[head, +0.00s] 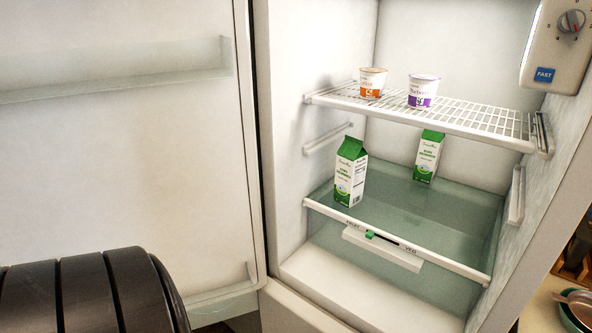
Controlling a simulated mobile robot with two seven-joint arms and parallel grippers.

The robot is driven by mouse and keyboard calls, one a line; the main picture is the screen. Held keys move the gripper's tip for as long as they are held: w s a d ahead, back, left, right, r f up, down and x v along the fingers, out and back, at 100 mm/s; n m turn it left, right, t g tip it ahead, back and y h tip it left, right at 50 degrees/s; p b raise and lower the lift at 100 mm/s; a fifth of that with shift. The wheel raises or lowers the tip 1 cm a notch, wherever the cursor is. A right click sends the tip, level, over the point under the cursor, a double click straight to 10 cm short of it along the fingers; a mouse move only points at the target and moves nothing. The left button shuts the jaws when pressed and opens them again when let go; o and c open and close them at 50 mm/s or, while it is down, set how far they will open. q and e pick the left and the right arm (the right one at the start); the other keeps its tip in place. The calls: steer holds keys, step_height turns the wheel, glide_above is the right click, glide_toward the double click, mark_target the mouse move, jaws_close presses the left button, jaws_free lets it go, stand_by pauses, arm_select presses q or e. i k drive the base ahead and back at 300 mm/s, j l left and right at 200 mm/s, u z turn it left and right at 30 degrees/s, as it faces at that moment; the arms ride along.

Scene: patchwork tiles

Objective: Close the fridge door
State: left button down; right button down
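The fridge (320,222) stands open in front of me, its inside facing the head view. Its door (120,160) is swung wide open to the left and fills the left part of the picture. The door's inner face shows, with a clear door shelf (120,72) high up. The hinge side meets the fridge body near the middle left. A black ribbed part, which looks like my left arm, covers the lower left corner in front of the door. I cannot tell whether it touches the door. Neither gripper shows.
A wire shelf (440,118) holds an orange-marked cup (372,83) and a purple-marked cup (422,91). Two green-and-white cartons (350,172) (428,156) stand below on the glass shelf (400,205). A control box (556,45) is at upper right. Bowls (580,305) sit outside at lower right.

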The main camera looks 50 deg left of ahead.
mark_target(124, 123)
steer(key=j+u, duration=0.1)
steer(key=u, duration=0.65)
steer(key=k+j, duration=0.05)
